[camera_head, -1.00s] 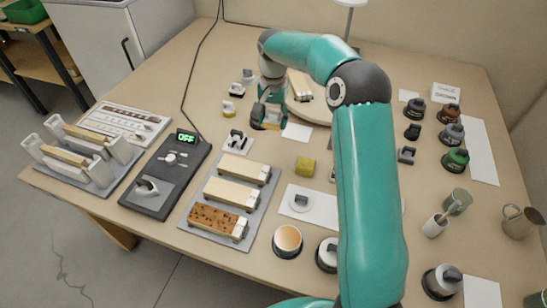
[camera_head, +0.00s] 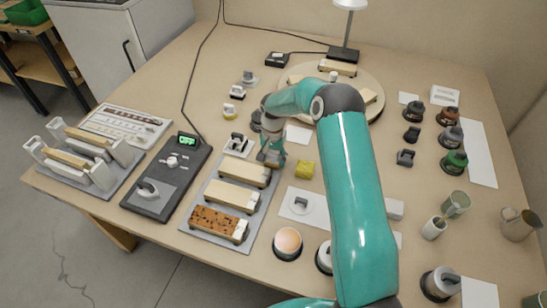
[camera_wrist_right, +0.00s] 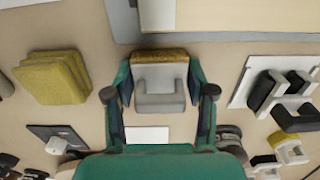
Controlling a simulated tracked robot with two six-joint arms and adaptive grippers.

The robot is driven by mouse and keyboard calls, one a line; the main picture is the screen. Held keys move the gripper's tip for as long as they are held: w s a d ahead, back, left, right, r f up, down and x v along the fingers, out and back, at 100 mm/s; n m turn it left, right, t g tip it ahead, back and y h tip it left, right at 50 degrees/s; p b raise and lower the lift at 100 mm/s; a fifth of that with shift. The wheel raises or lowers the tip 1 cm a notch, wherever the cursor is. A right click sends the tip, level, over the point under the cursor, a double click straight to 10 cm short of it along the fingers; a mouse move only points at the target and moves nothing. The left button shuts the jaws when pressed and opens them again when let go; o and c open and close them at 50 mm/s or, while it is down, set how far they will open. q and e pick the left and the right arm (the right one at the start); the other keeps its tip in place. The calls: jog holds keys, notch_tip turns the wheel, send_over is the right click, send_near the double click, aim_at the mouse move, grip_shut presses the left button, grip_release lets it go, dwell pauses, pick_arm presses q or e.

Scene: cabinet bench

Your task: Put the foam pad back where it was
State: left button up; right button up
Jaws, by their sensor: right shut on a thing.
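My right gripper (camera_head: 269,157) is low beside the back end of the tray (camera_head: 257,205) of wood blocks. In the right wrist view its fingers (camera_wrist_right: 159,93) are shut around a grey handled block, which I take to be the foam pad (camera_wrist_right: 159,102), with a brownish-yellow layer (camera_wrist_right: 159,57) along its far edge. The pad's underside is hidden. A white clamp end (camera_wrist_right: 157,14) of the tray is just beyond it. My left gripper is out of view.
A white-based block with black handles (camera_head: 238,144) is close on the left. Small handled pads (camera_head: 230,110) stand behind it. A control box (camera_head: 166,176) reads OFF. A round board (camera_head: 372,82) is at the back; jars (camera_head: 453,161) and cups are at right.

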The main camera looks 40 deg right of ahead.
aim_at(273, 152)
jog(key=shift+f, duration=0.2)
jog(key=o, duration=1.1)
jog(key=shift+r, duration=0.1)
jog(key=shift+r, duration=0.1)
notch_tip(273, 152, up, 12)
jog(key=p, duration=0.5)
jog(key=shift+p, duration=0.35)
